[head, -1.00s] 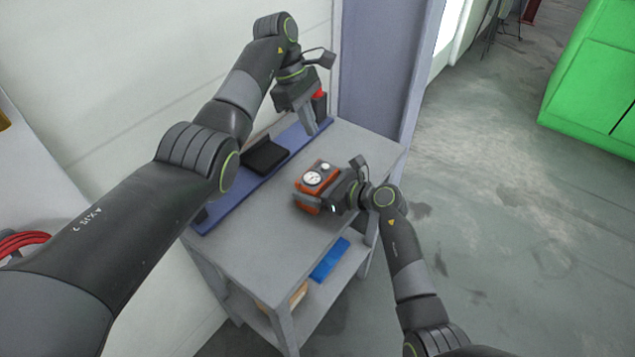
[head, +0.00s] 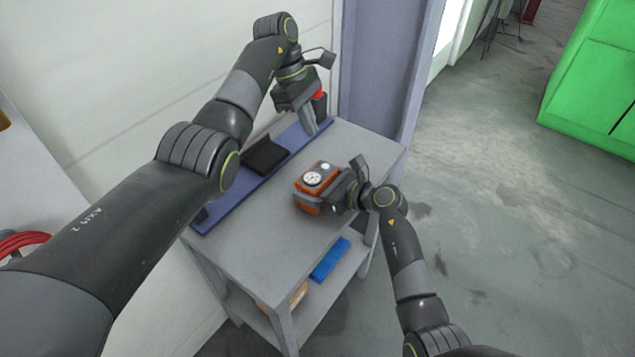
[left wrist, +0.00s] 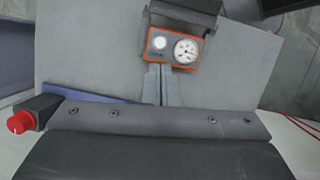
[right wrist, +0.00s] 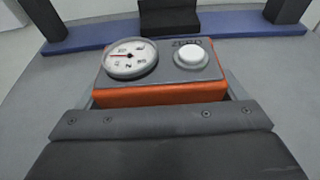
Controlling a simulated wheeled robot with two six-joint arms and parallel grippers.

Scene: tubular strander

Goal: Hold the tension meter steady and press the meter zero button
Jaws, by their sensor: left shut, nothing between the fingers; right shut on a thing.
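The tension meter (head: 312,184) is an orange box with a grey top, on or just above the grey cart top; I cannot tell which. Its round dial (right wrist: 131,59) and white zero button (right wrist: 191,57), under the label ZERO, face up in the right wrist view. My right gripper (head: 338,195) is shut on the meter from the right side; its fingertips are mostly hidden. My left gripper (head: 313,130) is shut and empty, above the back of the cart and apart from the meter. In the left wrist view the button (left wrist: 160,43) shows beyond its fingers (left wrist: 161,84).
The grey cart (head: 268,246) has a blue strip (head: 228,202) along its back edge with a black holder (head: 265,157) on it. A blue item (head: 329,260) lies on the lower shelf. A wall stands close behind. The cart top in front of the meter is clear.

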